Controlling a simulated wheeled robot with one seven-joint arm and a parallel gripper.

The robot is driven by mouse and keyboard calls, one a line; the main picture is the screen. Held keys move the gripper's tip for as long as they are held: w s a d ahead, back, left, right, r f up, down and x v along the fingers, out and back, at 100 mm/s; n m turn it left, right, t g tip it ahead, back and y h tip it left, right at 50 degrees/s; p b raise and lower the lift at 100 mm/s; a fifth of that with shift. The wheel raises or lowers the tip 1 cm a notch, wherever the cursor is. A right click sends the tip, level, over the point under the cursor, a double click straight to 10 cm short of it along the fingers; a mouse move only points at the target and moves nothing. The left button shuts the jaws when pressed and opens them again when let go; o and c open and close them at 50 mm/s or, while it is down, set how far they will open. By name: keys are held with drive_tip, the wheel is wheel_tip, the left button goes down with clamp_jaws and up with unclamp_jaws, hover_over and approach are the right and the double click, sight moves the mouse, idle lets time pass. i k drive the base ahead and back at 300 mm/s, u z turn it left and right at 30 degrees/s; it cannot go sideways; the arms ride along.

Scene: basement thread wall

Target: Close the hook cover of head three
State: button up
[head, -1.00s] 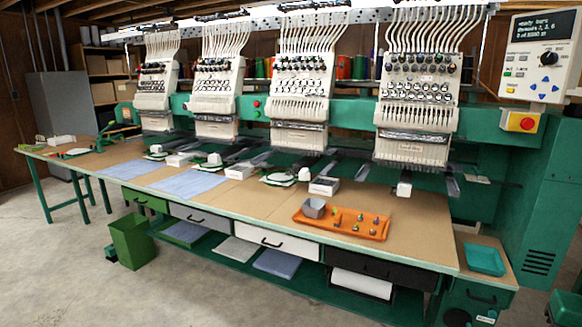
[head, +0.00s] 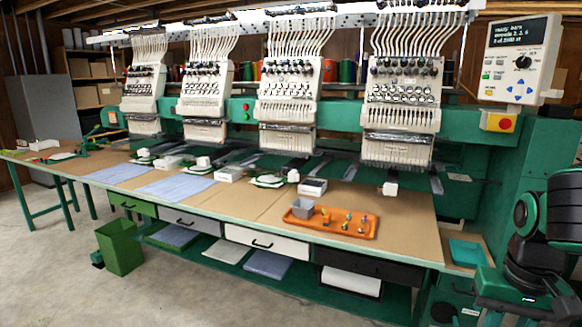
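A multi-head embroidery machine stands behind a long brown table. Its third head from the left (head: 286,98) is white, with rows of dark knobs and threads above. Below that head a small white sewing-arm end (head: 293,176) sticks out over the table, beside a green-and-white hoop-like piece (head: 267,181). The hook cover there is too small to make out, open or shut. The fourth head (head: 402,95) has a similar white arm end (head: 390,188). Part of my arm, dark with green, shows at the right edge; my gripper cannot be made out.
White boxes (head: 313,187) and blue cloths (head: 175,186) lie on the table. A control panel (head: 522,60) hangs at right. A green bin (head: 120,247) stands on the open floor at left.

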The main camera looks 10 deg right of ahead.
sight(293, 176)
drive_tip(key=z, duration=0.1)
drive_tip(key=i, duration=2)
drive_tip(key=u, duration=0.6)
